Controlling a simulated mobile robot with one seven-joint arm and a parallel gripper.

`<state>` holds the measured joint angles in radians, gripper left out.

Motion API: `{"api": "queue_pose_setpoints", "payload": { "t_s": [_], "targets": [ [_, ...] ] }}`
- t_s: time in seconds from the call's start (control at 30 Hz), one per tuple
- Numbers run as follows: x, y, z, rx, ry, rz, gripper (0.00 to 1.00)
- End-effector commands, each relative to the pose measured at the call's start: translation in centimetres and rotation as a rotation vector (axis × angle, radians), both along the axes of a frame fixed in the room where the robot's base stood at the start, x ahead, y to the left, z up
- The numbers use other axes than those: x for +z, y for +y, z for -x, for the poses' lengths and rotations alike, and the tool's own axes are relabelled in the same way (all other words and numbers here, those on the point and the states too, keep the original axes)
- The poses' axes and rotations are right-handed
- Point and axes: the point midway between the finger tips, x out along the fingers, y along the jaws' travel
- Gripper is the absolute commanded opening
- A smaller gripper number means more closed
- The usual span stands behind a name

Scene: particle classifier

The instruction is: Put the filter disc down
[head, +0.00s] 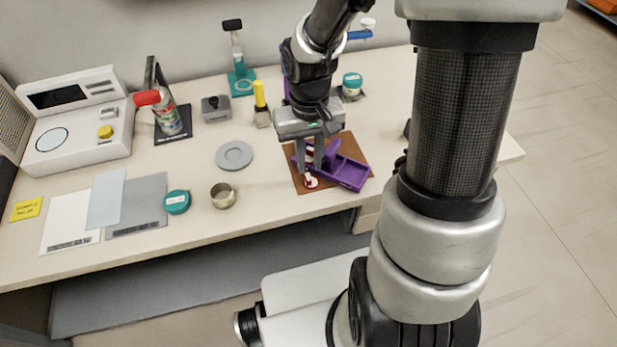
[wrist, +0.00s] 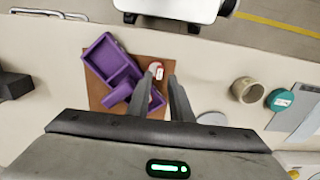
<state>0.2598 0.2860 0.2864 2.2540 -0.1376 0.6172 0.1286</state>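I cannot say for sure which thing is the filter disc. A small red-and-white piece (head: 311,181) shows at my fingertips, over the brown mat. In the wrist view the red-and-white piece (wrist: 156,70) looks round, with a white mark. My gripper (head: 310,168) points down, its two fingers apart with red and white stripes visible between them. In the wrist view my gripper (wrist: 161,77) has its tips close beside the red piece; contact is unclear. A purple tray (head: 347,172) lies right of the fingers. A flat grey disc (head: 234,155) lies on the table to the left.
The brown mat (head: 289,141) is under the purple tray. A metal cup (head: 223,195) and a teal-lidded jar (head: 177,202) stand near the front edge. A yellow-topped tool (head: 260,97) stands behind. A white instrument (head: 80,125) stands at the far left.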

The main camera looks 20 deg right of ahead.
Motion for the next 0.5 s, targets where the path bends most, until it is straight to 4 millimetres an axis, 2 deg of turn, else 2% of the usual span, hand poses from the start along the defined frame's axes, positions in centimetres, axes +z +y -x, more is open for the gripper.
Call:
{"api": "queue_pose_setpoints", "payload": {
  "t_s": [0.17,0.5],
  "targets": [
    [-1.2,0.0,0.0,0.001,0.000,0.000,0.20],
    [-5.7,0.1,-0.7,0.002,0.002,0.000,0.20]
  ]
}}
